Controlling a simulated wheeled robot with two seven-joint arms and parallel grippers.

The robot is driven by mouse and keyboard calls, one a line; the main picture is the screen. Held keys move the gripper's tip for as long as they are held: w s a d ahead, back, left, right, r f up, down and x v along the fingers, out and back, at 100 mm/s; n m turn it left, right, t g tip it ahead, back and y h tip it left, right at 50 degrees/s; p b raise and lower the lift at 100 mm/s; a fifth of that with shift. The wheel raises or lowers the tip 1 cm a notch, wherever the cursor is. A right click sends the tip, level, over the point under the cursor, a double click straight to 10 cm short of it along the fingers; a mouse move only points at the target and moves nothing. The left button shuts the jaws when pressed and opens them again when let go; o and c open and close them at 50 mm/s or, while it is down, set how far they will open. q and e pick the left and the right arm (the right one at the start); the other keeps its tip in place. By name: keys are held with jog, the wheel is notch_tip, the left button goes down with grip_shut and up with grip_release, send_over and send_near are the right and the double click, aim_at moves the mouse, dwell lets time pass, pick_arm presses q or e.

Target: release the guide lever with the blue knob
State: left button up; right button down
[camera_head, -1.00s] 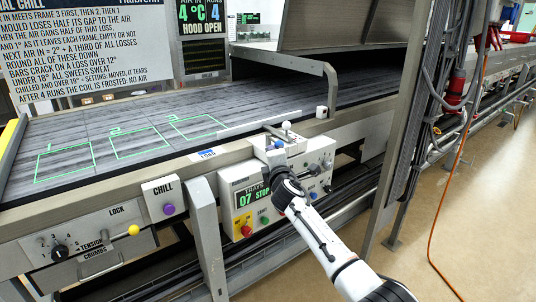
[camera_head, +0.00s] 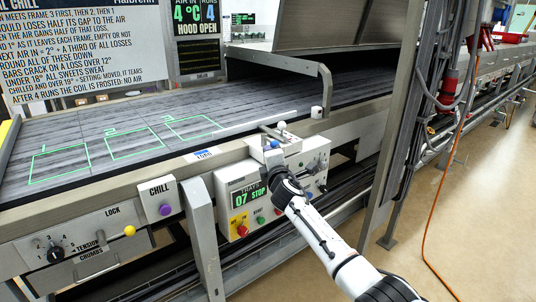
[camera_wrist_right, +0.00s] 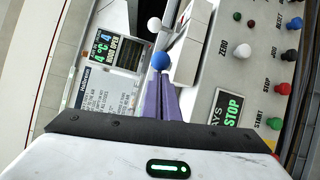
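The blue knob (camera_head: 275,143) sits at the top of the control box under the belt's front edge. It also shows in the right wrist view (camera_wrist_right: 160,62), with a white ball knob (camera_wrist_right: 154,23) beyond it. My right gripper (camera_head: 273,157) is at the blue knob, coming from the front. Its two purple fingers (camera_wrist_right: 161,82) lie close together, and their tips end right at the blue knob. The whole round knob shows past the tips, not between them. I cannot tell whether they touch it. The lever's stem is hidden. My left gripper is out of view.
The control box (camera_head: 229,197) has a "07 STOP" display and several coloured buttons close to my right gripper. A bent metal bar (camera_head: 327,88) and the raised hood (camera_head: 330,28) are above. A steel post (camera_head: 402,130) stands to the right. Purple and yellow knobs are at lower left.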

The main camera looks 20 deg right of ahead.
jog(key=s+d+p, duration=0.1)
jog(key=s, duration=0.8)
jog(key=shift+s+d, duration=0.15)
jog(key=shift+d, duration=0.25)
jog(key=s+a+f+m+g+y, duration=0.25)
jog(key=s+a+f, duration=0.25)
jog(key=s+f, duration=0.55)
jog(key=s+a+f+m+g+y, duration=0.2)
jog(key=s+a+f+m, duration=0.25)
jog(key=s+f, duration=0.6)
jog(key=s+a+f+m+g, duration=0.1)
jog(key=s+a+f+m, duration=0.1)
jog(key=s, duration=0.5)
jog(key=s+a+f+m+g+y, duration=0.1)
jog(key=s+a+f+m, duration=0.2)
jog(key=s+f, duration=0.2)
jog(key=s+a+f+m+g+y, duration=0.1)
jog(key=s+a+f+m, duration=0.2)
jog(key=s, duration=0.5)
jog(key=shift+s+f+g, duration=0.3)
jog(key=shift+f+g, duration=0.05)
jog(key=shift+f, duration=0.4)
